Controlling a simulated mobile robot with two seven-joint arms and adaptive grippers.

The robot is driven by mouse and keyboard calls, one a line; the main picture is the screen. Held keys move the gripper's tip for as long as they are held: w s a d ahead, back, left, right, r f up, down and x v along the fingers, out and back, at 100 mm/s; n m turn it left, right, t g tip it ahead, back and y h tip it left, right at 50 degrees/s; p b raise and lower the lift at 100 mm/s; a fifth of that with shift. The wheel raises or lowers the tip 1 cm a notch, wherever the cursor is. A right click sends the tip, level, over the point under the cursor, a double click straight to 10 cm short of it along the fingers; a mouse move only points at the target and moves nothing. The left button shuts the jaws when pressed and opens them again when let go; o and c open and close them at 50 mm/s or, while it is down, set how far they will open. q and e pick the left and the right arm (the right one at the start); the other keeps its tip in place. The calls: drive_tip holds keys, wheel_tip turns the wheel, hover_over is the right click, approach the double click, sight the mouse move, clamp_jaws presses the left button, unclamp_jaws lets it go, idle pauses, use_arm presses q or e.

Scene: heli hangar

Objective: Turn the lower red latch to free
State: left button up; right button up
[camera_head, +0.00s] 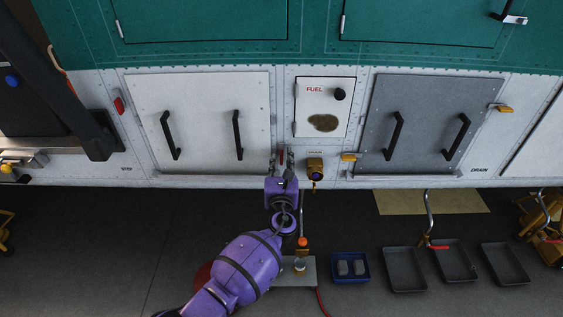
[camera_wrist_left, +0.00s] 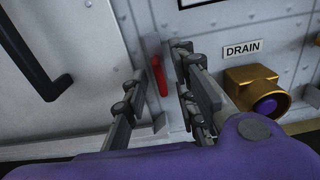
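The lower red latch (camera_head: 283,156) sits at the lower right corner of the light panel with two black handles. In the left wrist view the red latch (camera_wrist_left: 159,75) stands roughly upright against the white wall. My left gripper (camera_head: 282,160) is at the latch with its fingers open. In the left wrist view the fingers of my left gripper (camera_wrist_left: 160,68) lie on either side of the latch, with gaps visible; I cannot tell how deep they reach. Another red latch (camera_head: 118,105) is at the panel's upper left. My right gripper is not in view.
A brass drain fitting (camera_head: 315,167) sticks out just right of my left gripper, below the fuel panel (camera_head: 323,105). A grey panel (camera_head: 414,122) with yellow latches is further right. A blue tray (camera_head: 348,279) and several dark trays lie on the floor.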

use_arm(q)
drive_tip(key=shift+s+f, duration=0.1)
drive_tip(key=shift+s, duration=0.25)
drive_tip(key=s, duration=1.1)
drive_tip(key=shift+s, duration=0.2)
